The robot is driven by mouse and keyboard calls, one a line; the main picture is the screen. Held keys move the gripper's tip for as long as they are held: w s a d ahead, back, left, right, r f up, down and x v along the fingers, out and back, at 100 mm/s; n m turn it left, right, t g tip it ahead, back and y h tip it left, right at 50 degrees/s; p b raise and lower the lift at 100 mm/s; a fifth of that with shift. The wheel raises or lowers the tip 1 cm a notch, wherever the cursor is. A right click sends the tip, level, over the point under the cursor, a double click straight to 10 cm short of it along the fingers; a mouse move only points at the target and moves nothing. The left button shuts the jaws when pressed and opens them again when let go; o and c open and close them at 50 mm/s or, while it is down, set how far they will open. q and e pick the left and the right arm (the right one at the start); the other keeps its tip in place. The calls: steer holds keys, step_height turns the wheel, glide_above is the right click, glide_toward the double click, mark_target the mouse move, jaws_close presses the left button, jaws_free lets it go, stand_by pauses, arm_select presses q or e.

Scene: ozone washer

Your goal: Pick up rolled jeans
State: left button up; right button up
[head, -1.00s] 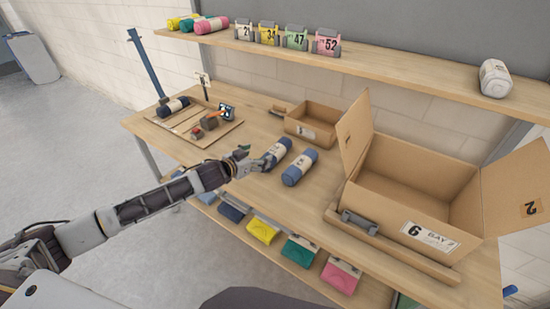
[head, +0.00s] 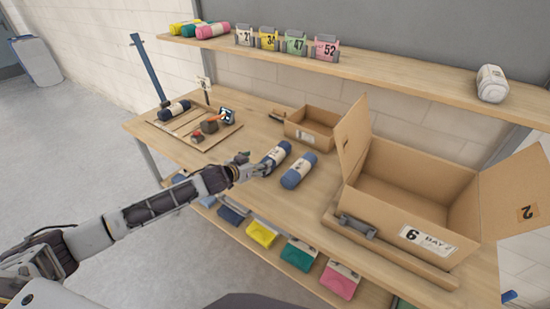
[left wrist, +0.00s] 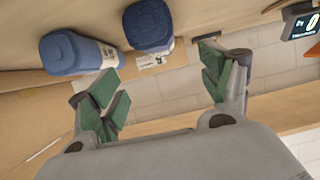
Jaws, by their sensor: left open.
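Two blue rolled jeans with pale paper bands lie side by side on the wooden table, the left roll (head: 275,155) and the right roll (head: 298,170). My left gripper (head: 263,167) is close to the near end of the left roll. In the left wrist view my left gripper (left wrist: 165,88) has its green-padded fingers wide apart with nothing between the pads. One roll (left wrist: 148,25) shows ahead of the gap between the fingers. The other roll (left wrist: 70,53) shows beyond the left finger, outside the gap. My right gripper is not in view.
An open cardboard box (head: 436,240) labelled 6 stands right of the rolls. A small open carton (head: 312,134) stands behind them. A board (head: 222,132) with a dark roll (head: 174,110) and a small display (head: 227,115) lies left. A shelf (head: 400,70) runs above the table.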

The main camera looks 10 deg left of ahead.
mark_target(271, 156)
arm_select(q)
steer(key=shift+x, duration=3.25)
steer(key=shift+w+d+p, duration=0.1)
steer(key=shift+p, duration=0.2)
steer(key=shift+p+x, duration=0.4)
steer(key=shift+x, duration=2.1)
steer(key=shift+f, duration=0.1)
steer(key=c, duration=1.4)
